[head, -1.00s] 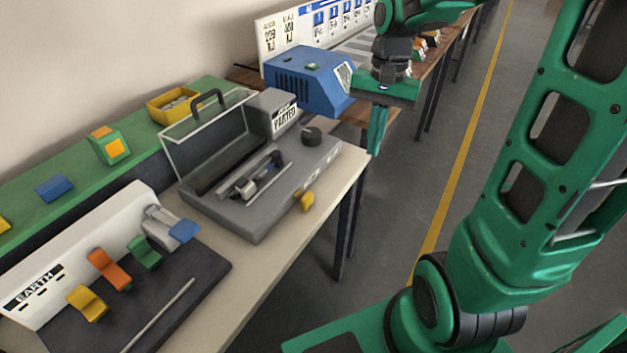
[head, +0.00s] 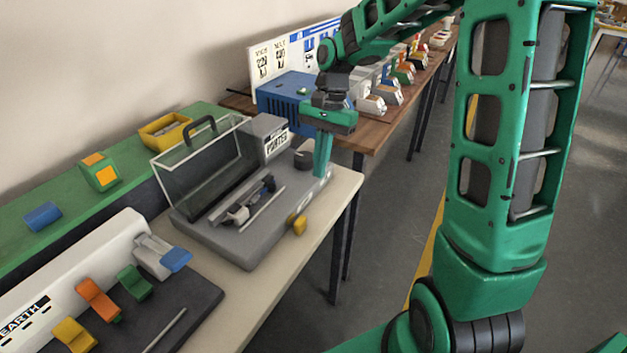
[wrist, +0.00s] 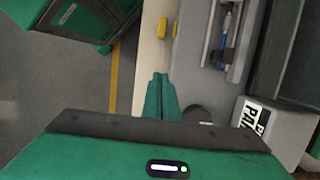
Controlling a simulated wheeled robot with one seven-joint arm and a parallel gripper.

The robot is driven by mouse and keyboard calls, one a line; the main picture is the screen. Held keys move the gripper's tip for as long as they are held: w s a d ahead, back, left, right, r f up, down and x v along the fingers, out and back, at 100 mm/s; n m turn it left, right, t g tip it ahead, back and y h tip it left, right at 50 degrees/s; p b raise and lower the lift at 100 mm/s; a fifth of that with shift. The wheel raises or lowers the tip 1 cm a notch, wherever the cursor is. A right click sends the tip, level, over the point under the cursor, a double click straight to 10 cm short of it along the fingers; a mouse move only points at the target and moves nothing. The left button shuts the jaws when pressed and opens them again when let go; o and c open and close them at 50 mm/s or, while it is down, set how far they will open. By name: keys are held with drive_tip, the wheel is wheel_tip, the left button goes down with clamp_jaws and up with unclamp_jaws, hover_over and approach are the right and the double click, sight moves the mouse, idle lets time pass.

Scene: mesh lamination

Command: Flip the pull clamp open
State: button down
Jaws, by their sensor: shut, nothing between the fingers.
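A grey machine (head: 225,240) with a clear raised cover stands on the pale bench. A dark and metal clamp-like mechanism (head: 248,203) lies beside a thin rod on its bed; I take it for the pull clamp, but its state is too small to tell. Part of it, with a blue piece, shows at the top of the wrist view (wrist: 226,24). A yellow handle (head: 299,225) sits on the machine's front side. My gripper (head: 320,174) points down, shut and empty, near the machine's right end, right of the black knob. Its fingers also show in the wrist view (wrist: 160,78).
The clear cover (head: 195,165) stands up behind the bed. The black knob (head: 303,159) and a labelled grey box (head: 268,138) are left of my gripper. A blue machine (head: 285,95) stands behind. A board with coloured levers (head: 98,300) is at lower left.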

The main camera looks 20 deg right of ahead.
sight(294, 224)
drive_tip(key=x, duration=0.9)
drive_tip(key=shift+s+a+f, duration=0.1)
drive_tip(key=shift+s, duration=0.05)
drive_tip(key=shift+s+a+r, duration=0.2)
drive_tip(key=shift+s+a, duration=0.5)
drive_tip(key=shift+a, duration=0.3)
drive_tip(key=shift+s+a, duration=0.4)
drive_tip(key=shift+a, duration=0.15)
drive_tip(key=shift+s+a, duration=0.85)
drive_tip(key=shift+a, duration=0.3)
drive_tip(key=shift+s+a, duration=0.85)
drive_tip(key=shift+a, duration=0.3)
